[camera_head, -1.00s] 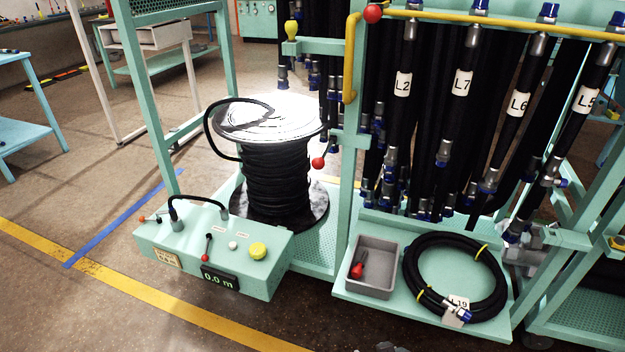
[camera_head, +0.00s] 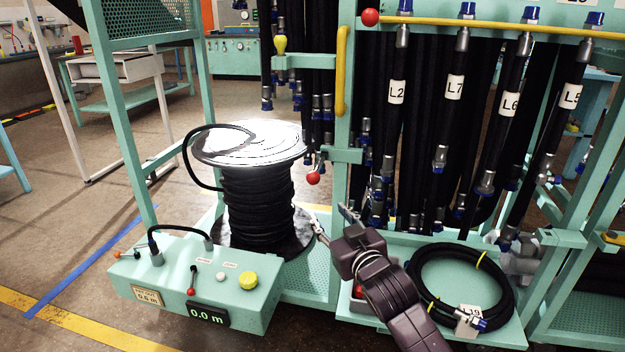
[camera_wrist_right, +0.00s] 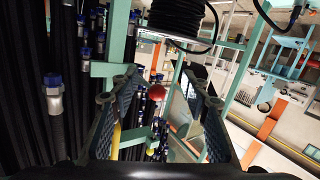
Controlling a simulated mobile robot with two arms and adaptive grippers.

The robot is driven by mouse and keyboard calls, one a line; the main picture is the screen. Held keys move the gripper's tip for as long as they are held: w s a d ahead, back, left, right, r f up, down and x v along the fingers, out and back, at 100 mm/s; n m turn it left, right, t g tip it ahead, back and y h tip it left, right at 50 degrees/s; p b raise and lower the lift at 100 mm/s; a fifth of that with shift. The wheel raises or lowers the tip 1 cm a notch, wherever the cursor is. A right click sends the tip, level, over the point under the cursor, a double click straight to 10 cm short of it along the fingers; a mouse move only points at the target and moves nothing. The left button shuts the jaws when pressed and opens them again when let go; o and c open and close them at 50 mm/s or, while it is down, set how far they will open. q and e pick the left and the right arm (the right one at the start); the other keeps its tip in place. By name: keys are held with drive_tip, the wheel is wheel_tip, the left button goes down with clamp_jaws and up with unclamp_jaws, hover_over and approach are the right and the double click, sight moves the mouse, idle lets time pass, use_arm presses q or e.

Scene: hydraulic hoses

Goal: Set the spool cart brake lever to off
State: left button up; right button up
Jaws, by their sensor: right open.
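A red ball knob (camera_head: 313,178) on a short lever sits beside the upright teal post, just right of the hose spool (camera_head: 258,195). I see no label naming it as the brake lever. My right gripper (camera_head: 334,222) is open and empty, below and slightly right of this knob. In the right wrist view the red knob (camera_wrist_right: 156,92) shows between the open fingers (camera_wrist_right: 158,104), apart from both and seemingly beyond them. The teal control box (camera_head: 200,280) carries another red-tipped lever (camera_head: 192,281), pointing down toward its front edge. My left gripper is not in view.
A teal bracket (camera_head: 343,155) and a yellow handle (camera_head: 342,70) are close to the knob. Hanging black hoses (camera_head: 455,130) fill the right side. A coiled hose (camera_head: 461,286) lies on the low shelf. Another red ball (camera_head: 370,17) is higher up.

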sight(316, 181)
drive_tip(key=shift+n+t+y, duration=0.4)
drive_tip(key=shift+t+y, duration=0.1)
drive_tip(key=shift+t, duration=0.1)
drive_tip(key=r, duration=0.1)
drive_tip(key=w+r, duration=0.1)
drive_tip(key=r, duration=0.1)
drive_tip(key=w+a+r, duration=0.1)
drive_tip(key=r, duration=0.1)
drive_tip(key=shift+w+a+r, duration=0.1)
drive_tip(key=shift+w+r, duration=0.05)
drive_tip(key=shift+w, duration=0.1)
drive_tip(key=b+x, duration=0.1)
drive_tip(key=x, duration=0.5)
drive_tip(key=shift+x, duration=0.8)
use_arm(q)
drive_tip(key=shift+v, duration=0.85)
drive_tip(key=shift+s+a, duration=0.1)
use_arm(e)
drive_tip(key=shift+s, duration=0.1)
clamp_jaws()
